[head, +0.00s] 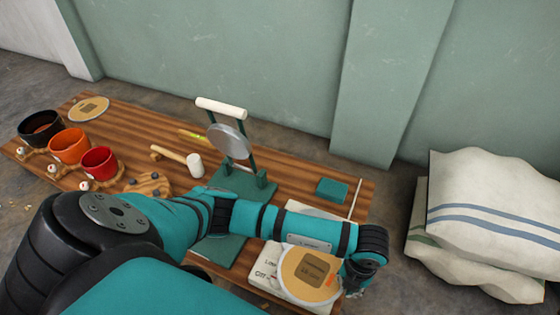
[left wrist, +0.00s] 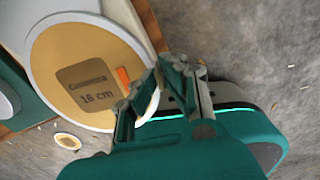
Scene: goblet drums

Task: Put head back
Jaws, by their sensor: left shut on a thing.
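A round tan drum head (head: 309,274) with a pale rim and a brown label is at the front right of the table, over a white lettered box. It fills the upper left of the left wrist view (left wrist: 70,50), where its label reads 16 cm and an orange mark shows near the edge. My left gripper (head: 347,281) is at its right edge and shut on it; the fingers (left wrist: 150,88) meet the rim in the wrist view. A second tan disc (head: 90,108) lies flat at the table's far left. Black (head: 41,130), orange (head: 69,147) and red (head: 100,163) goblet drums lie in wooden cradles.
A green stand (head: 235,183) with a grey disc and white top bar stands mid-table. A mallet (head: 190,162) lies left of it; a teal block (head: 332,190) lies to its right. White sacks (head: 492,215) are stacked at right. My arm crosses the table's front.

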